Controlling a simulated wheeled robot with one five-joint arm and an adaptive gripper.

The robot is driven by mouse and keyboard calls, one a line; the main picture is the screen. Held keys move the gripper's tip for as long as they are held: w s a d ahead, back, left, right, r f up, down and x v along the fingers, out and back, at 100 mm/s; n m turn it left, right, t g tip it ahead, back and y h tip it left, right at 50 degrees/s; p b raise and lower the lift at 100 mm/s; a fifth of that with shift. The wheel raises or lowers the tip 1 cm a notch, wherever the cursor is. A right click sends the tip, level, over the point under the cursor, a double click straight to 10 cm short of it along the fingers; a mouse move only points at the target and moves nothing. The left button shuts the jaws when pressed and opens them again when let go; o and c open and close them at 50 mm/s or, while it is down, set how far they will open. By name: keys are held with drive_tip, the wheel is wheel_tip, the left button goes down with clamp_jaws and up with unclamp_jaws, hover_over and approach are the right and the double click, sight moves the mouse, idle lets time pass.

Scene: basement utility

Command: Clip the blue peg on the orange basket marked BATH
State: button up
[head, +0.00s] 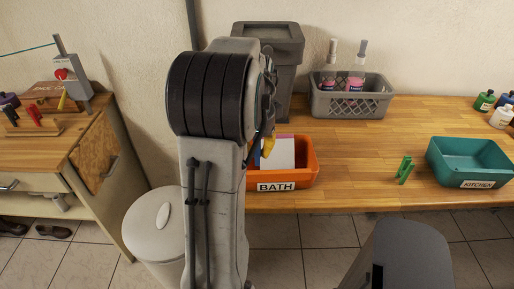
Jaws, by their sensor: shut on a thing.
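The orange basket (309,176) marked BATH stands at the front edge of the wooden worktop, just right of my arm. White and pale blue items stand inside it. My gripper (267,137) is mostly hidden behind my own arm, over the basket's left part. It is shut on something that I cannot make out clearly. A small yellow piece (269,147) shows at its tip, above the basket. I cannot tell whether it touches the basket. I see no clear blue peg; it may be hidden behind the arm.
A green peg (404,170) stands on the worktop (360,150) between the baskets. A teal basket (468,155) marked KITCHEN is at the right. A grey basket (350,98) with bottles and a grey bin (283,45) stand behind. A grey chair (408,255) is in front.

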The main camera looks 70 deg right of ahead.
sight(257, 173)
drive_tip(key=shift+f+b, duration=2.5)
drive_tip(key=shift+f, duration=0.85)
drive_tip(key=shift+a+f+b, duration=0.2)
drive_tip(key=shift+f+b, duration=0.3)
drive_tip(key=shift+f, duration=0.15)
drive_tip(key=shift+a+f+b, duration=0.15)
drive_tip(key=shift+f+b, duration=0.3)
drive_tip(key=shift+f, duration=0.15)
drive_tip(key=shift+c, duration=0.2)
idle(0.8)
drive_tip(key=o, duration=1)
drive_tip(key=r, duration=0.9)
drive_tip(key=a+r, duration=0.1)
drive_tip(key=r, duration=0.3)
drive_tip(key=shift+s+r, duration=0.15)
drive_tip(key=shift+r, duration=0.05)
